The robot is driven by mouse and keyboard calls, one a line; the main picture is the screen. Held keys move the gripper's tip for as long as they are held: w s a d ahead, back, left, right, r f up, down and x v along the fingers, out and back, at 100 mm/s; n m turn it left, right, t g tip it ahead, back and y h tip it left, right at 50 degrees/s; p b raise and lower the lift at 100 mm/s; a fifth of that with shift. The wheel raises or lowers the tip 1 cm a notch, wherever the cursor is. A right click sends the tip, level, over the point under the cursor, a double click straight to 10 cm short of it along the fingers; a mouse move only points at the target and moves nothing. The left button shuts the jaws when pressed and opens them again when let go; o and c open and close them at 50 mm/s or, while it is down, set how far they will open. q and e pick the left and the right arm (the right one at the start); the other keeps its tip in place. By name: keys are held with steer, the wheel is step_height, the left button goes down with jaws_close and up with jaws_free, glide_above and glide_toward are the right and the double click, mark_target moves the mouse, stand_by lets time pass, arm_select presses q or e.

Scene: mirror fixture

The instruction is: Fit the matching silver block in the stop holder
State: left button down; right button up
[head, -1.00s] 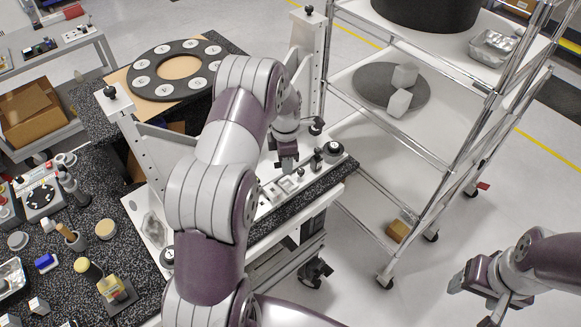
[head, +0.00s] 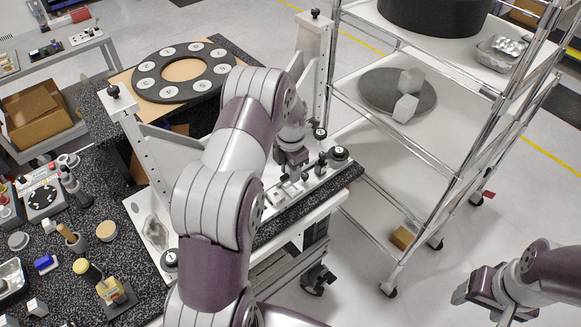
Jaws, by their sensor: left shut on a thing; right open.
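My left gripper (head: 294,175) points down over the white fixture plate (head: 312,186), among the small holders there. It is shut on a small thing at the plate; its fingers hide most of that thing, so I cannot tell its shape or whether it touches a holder. Small silver pieces (head: 274,198) show on the plate just left of the fingers. Two silver-grey blocks, one (head: 411,81) behind the other (head: 405,107), lie on a round grey mat (head: 369,88) on the cart shelf. My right gripper (head: 461,294) is open and empty above the floor at lower right.
A black knob (head: 339,153) stands at the plate's right end, and an upright white post (head: 313,60) rises behind. A black ring with round labels (head: 151,90) lies on the bench. The wire cart (head: 440,150) stands close on the right. Open floor lies between cart and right arm.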

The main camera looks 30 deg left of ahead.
arm_select(q)
steer(key=shift+f+b, duration=0.85)
steer(key=shift+f, duration=0.9)
steer(key=shift+f+b, duration=0.35)
steer(key=shift+f, duration=0.25)
steer(key=shift+r, duration=0.15)
steer(key=shift+r+p, duration=0.2)
steer(key=shift+p, duration=0.1)
steer(key=shift+f, duration=0.25)
stand_by(1.4)
steer(key=shift+r, duration=0.25)
stand_by(0.7)
steer(key=shift+f, duration=0.35)
stand_by(0.8)
steer(key=shift+r, duration=0.1)
